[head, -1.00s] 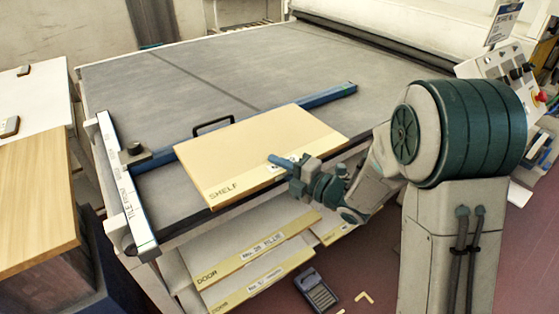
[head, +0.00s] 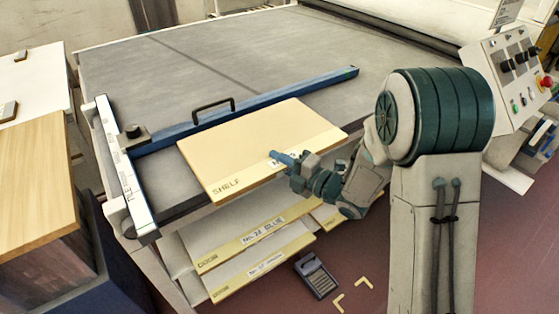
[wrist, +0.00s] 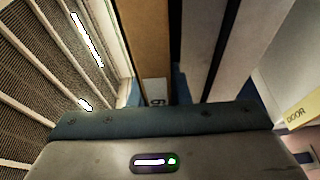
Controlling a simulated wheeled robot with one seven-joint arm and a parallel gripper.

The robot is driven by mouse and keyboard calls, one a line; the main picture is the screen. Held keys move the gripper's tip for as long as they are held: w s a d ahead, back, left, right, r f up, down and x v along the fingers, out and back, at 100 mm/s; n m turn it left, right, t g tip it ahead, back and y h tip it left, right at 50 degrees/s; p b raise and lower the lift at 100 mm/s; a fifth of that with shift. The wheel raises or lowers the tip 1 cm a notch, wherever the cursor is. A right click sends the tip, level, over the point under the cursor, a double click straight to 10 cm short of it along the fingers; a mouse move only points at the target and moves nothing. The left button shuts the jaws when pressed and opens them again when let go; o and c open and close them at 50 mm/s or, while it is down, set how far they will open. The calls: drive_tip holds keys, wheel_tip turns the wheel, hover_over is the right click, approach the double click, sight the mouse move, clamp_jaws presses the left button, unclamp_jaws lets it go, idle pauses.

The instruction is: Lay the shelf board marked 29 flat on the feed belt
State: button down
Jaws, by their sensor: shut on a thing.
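The cream shelf board (head: 255,140) has the word SHELF on its front band, and its number label is mostly hidden behind my gripper. My gripper (head: 288,161) is shut on the board's front edge, right of its middle. The board looks roughly level, over the front of the grey feed belt (head: 200,75), with its near edge past the belt's front edge. I cannot tell whether it touches the belt. In the wrist view a tan board edge (wrist: 145,40) stands at the jaws, with a partly hidden label (wrist: 156,91) on it.
A blue fence bar (head: 290,93) with a black handle crosses the belt just behind the board. A white scaled rail (head: 122,165) with a black knob bounds the left. DOOR boards (head: 250,245) lie on a shelf below. A control panel (head: 515,75) stands at right.

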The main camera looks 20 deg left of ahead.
drive_tip(key=shift+f+b, duration=0.5)
drive_tip(key=shift+b, duration=0.35)
drive_tip(key=c, duration=1.4)
unclamp_jaws()
drive_tip(key=shift+r, duration=0.1)
drive_tip(key=shift+o, duration=0.6)
drive_tip(key=b+v, duration=0.2)
drive_tip(key=v, duration=1.2)
drive_tip(key=shift+w, duration=0.15)
